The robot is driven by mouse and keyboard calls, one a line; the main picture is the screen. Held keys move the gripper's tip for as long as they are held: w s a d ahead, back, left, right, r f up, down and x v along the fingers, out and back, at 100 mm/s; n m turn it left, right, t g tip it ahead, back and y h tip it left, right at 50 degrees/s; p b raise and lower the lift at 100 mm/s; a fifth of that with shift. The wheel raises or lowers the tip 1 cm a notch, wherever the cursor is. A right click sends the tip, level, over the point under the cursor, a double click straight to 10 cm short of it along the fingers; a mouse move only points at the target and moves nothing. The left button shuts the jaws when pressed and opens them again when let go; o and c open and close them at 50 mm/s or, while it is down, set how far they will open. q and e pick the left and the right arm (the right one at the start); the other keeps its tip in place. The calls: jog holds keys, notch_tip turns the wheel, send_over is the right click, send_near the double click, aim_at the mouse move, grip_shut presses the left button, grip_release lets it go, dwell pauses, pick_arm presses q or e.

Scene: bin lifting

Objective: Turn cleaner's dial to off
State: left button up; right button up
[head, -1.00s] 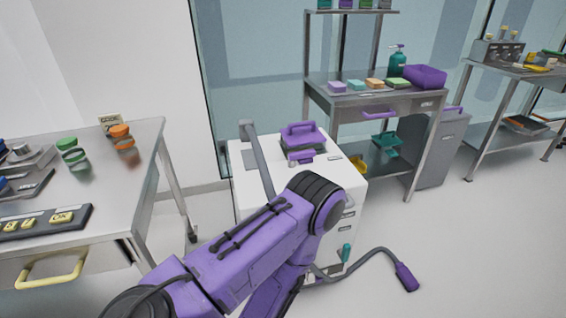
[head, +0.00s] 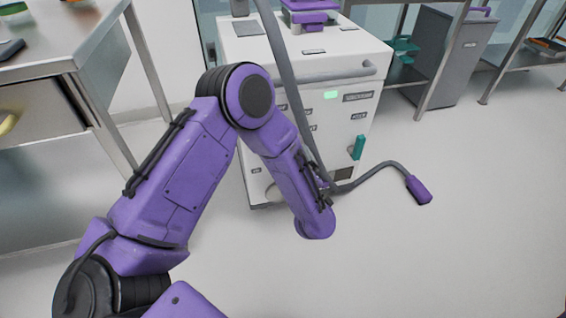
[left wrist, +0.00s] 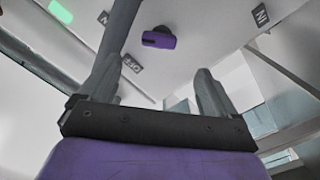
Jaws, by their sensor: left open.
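The cleaner (head: 330,62) is a white box on the floor with a green lit patch and labels on its front. In the left wrist view its front face carries a purple dial (left wrist: 158,38), with an OFF label (left wrist: 131,64) to the lower left and another label (left wrist: 260,14) to the right. The dial is not visible in the head view, where my left arm covers part of the front. My left gripper (left wrist: 160,78) is open and empty, its fingers pointing toward the face and apart from the dial. My right gripper is not in view.
A grey hose (head: 377,170) runs from the cleaner to a purple nozzle (head: 418,190) on the floor. A teal lever (head: 357,147) sits on the cleaner's front right. A steel table (head: 85,42) stands at the left. The floor at the right is clear.

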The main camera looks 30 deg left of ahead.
pick_arm(q)
jog(key=w+a+n+y+b, duration=0.1)
jog(key=w+a+b, duration=0.1)
jog(key=w+a, duration=0.5)
jog(key=shift+a+r+b, duration=0.2)
jog(key=shift+a+b, duration=0.1)
jog(key=shift+a, duration=0.3)
jog(key=shift+w, duration=0.1)
jog(key=c, duration=1.1)
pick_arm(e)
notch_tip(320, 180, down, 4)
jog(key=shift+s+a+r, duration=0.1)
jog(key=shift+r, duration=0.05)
